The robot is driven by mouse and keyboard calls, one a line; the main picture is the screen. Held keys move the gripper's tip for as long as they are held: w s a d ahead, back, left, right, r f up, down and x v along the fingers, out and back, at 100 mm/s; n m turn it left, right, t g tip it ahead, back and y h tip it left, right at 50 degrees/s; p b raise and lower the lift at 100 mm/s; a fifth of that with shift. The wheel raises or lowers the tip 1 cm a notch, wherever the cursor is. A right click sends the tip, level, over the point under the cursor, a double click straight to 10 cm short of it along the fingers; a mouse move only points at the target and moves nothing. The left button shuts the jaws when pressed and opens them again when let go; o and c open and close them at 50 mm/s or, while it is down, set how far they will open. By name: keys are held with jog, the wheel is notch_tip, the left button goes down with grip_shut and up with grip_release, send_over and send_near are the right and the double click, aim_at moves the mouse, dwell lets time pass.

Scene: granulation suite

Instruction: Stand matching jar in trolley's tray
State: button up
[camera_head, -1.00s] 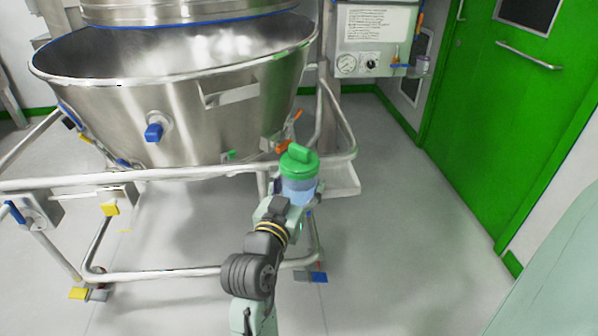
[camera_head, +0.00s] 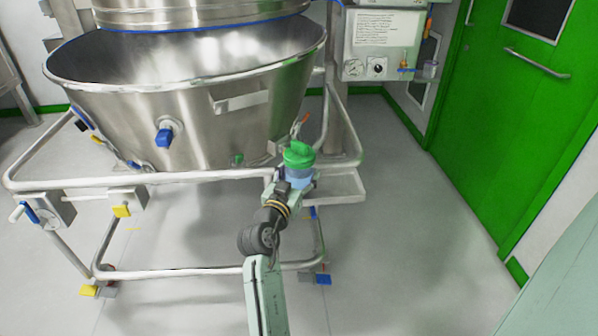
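A clear jar with a green lid (camera_head: 299,156) is upright at the end of my arm. My gripper (camera_head: 296,183) is shut on the jar's lower body, and the fingers are mostly hidden by the wrist and the jar. The trolley's tray (camera_head: 346,188) is a shallow pale metal tray at the trolley's right side. The jar shows just left of the tray's visible part and overlaps its left end in the picture. I cannot tell the height gap between them. The trolley (camera_head: 170,178) is a tubular steel frame carrying a large steel bowl (camera_head: 190,115).
A control panel (camera_head: 380,45) with gauges hangs behind the trolley. A green door (camera_head: 510,110) is at the right. The floor (camera_head: 410,240) right of the trolley is clear. Frame rails surround the bowl.

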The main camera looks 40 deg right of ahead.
jog(key=shift+f+b, duration=0.25)
jog(key=shift+b, duration=0.2)
jog(key=shift+f+b, duration=0.25)
jog(key=shift+b, duration=0.05)
jog(key=o, duration=1.3)
